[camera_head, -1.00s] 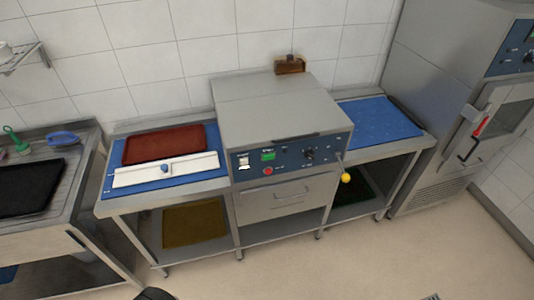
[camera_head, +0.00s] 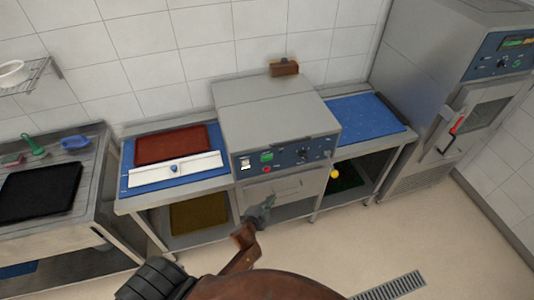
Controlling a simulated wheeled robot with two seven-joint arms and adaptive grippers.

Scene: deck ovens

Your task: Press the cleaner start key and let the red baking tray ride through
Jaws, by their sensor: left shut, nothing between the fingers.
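The red baking tray (camera_head: 172,143) lies on the blue infeed belt (camera_head: 132,181) left of the cleaner, behind a white bar (camera_head: 200,165) with a blue knob. The grey cleaner (camera_head: 270,108) has a dark blue control panel with a green key (camera_head: 267,157), a red button (camera_head: 267,169), a white switch (camera_head: 245,163) and a black dial (camera_head: 303,153). My left gripper (camera_head: 268,202) is shut and empty, in front of the drawer below the panel, apart from the keys. My right gripper is not in view.
The blue outfeed belt (camera_head: 362,119) on the right is empty. A yellow ball-ended lever (camera_head: 334,174) sticks out at the cleaner's right front. A black tray (camera_head: 40,192) lies on the left counter. An oven (camera_head: 455,85) stands at right. Open floor lies in front.

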